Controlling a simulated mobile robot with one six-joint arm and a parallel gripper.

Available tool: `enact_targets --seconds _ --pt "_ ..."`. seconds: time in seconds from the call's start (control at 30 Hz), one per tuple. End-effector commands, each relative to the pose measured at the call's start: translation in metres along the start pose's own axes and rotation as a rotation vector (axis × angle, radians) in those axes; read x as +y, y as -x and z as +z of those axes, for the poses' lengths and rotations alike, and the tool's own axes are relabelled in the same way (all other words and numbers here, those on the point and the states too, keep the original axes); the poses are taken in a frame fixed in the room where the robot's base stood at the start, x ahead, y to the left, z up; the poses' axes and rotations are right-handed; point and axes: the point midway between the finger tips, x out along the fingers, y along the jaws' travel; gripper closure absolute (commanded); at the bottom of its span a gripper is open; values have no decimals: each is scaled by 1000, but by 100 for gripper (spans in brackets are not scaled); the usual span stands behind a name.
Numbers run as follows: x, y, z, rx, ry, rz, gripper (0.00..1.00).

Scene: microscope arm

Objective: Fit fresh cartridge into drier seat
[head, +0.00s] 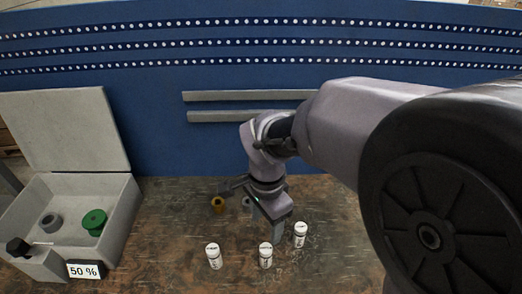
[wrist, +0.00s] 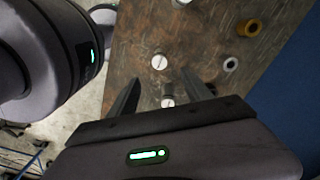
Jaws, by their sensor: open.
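Three white cartridges with dark label print stand on the brown table: one at the left (head: 214,257), one in the middle (head: 265,256) and one at the right (head: 300,235). The print is too small to read, so I cannot tell which is fresh. My gripper (head: 272,222) is open and empty, over the table behind the cartridges. In the wrist view its fingers (wrist: 161,76) spread around the line of sight to one white cartridge (wrist: 167,102). The open grey box (head: 122,222) at the left holds a grey ring (head: 51,222) and a green spool-like part (head: 94,221).
The box lid (head: 65,130) stands raised; a "50 %" display (head: 85,270) is in front. A blue wall (head: 160,130) with grey rails closes the back.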

Motion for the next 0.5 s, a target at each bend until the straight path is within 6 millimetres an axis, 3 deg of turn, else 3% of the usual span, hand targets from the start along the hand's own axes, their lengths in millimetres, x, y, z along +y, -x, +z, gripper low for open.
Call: enact_targets --seconds 0.03,0.2,0.5 --pt "1 -24 0 -2 0 3 42" --pt "1 -69 0 -1 1 1 42" --pt "1 -103 0 -1 1 0 42"
